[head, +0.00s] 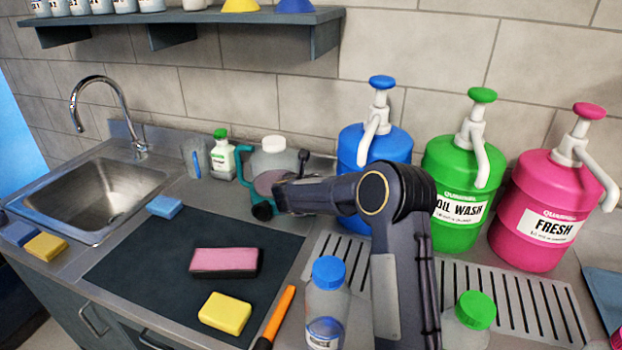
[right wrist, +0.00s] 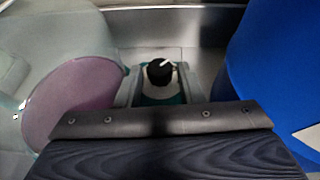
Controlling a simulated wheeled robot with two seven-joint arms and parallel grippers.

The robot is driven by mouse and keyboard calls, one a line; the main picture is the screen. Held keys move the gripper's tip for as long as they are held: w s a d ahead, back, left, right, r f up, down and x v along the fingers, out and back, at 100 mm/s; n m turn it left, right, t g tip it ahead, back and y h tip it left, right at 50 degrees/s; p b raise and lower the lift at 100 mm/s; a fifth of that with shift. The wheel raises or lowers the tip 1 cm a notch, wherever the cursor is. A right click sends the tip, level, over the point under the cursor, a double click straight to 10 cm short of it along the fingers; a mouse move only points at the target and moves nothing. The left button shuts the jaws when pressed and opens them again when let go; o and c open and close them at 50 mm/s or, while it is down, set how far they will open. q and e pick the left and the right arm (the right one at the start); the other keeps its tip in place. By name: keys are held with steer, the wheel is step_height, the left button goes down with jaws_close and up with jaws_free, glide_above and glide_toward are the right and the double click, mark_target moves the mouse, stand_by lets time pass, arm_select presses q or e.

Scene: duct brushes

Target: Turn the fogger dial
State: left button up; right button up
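The fogger stands at the back of the counter. It has a cloudy tank (head: 272,157) with a white cap, a purple disc and a teal body with a black nozzle (head: 262,211). Its dial (right wrist: 160,71), a black knob with a white mark, shows in the right wrist view, just beyond my gripper; in the head view it is hidden. My right gripper (head: 284,192) reaches leftward to the fogger's right side. My left gripper is out of view.
A blue pump jug (head: 376,146) stands close behind my right arm, with green (head: 464,222) and pink (head: 535,235) jugs to its right. A blue-capped bottle (head: 328,300) is in front. Sponges lie on the dark mat (head: 150,260); the sink (head: 105,195) is left.

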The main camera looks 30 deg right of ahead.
steer(key=c, duration=0.7)
steer(key=b, duration=0.1)
steer(key=n+t+y+b, duration=0.1)
steer(key=b, duration=0.1)
steer(key=n+b, duration=0.1)
steer(key=shift+s+d+f+t+y, duration=0.2)
steer(key=shift+d+f+t+y, duration=0.1)
steer(key=shift+y, duration=0.1)
steer(key=shift+r+n+t+y+b, duration=0.25)
steer(key=shift+n+t+y+b, duration=0.05)
steer(key=shift+n+y+b, duration=0.25)
steer(key=o, duration=0.7)
steer(key=shift+a, duration=0.1)
